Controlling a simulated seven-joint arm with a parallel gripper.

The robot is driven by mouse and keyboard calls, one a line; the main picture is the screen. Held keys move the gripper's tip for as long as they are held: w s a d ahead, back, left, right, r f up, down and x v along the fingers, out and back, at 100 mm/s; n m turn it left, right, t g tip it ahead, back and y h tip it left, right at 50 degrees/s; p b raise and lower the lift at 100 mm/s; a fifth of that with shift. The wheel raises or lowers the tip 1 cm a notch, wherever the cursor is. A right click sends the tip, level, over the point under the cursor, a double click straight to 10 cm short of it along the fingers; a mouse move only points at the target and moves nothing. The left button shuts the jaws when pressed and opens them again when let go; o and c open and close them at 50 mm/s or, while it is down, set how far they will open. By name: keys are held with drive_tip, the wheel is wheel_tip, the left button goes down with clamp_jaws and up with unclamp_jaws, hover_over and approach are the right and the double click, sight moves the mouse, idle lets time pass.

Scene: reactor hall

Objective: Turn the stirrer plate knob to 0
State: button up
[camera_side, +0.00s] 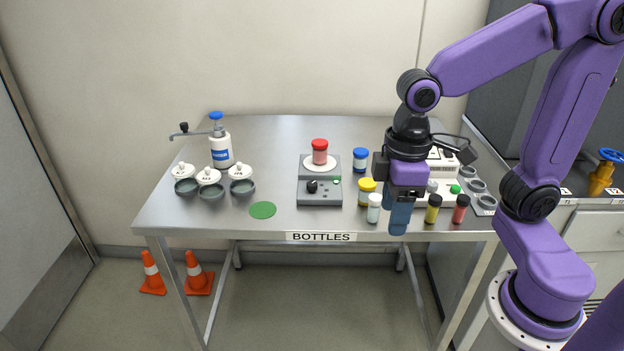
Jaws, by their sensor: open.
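The stirrer plate (320,199) is a grey box near the middle of the steel table. Its black knob (312,186) is on the front panel, with a small green light (337,182) to its right. A red-capped jar (320,152) stands on its round white top. The knob's exact setting is too small to read. My gripper (398,228) points down with blue fingers at the table's front edge, to the right of the stirrer plate and apart from it. It is open, with nothing seen in it.
Yellow-capped (366,192), white-capped (374,208) and blue-capped (360,160) bottles stand between stirrer plate and gripper. Lidded dishes and a pump bottle (221,150) are at left. A green disc (262,210) lies front left.

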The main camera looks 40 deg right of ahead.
drive_tip(key=w+r+m, duration=0.2)
drive_tip(key=w+m, duration=0.1)
drive_tip(key=w, duration=0.7)
drive_tip(key=r+m, duration=0.2)
drive_tip(key=m, duration=0.6)
hover_over(312, 183)
wheel_tip(312, 183, down, 18)
drive_tip(key=shift+r, duration=0.15)
clamp_jaws()
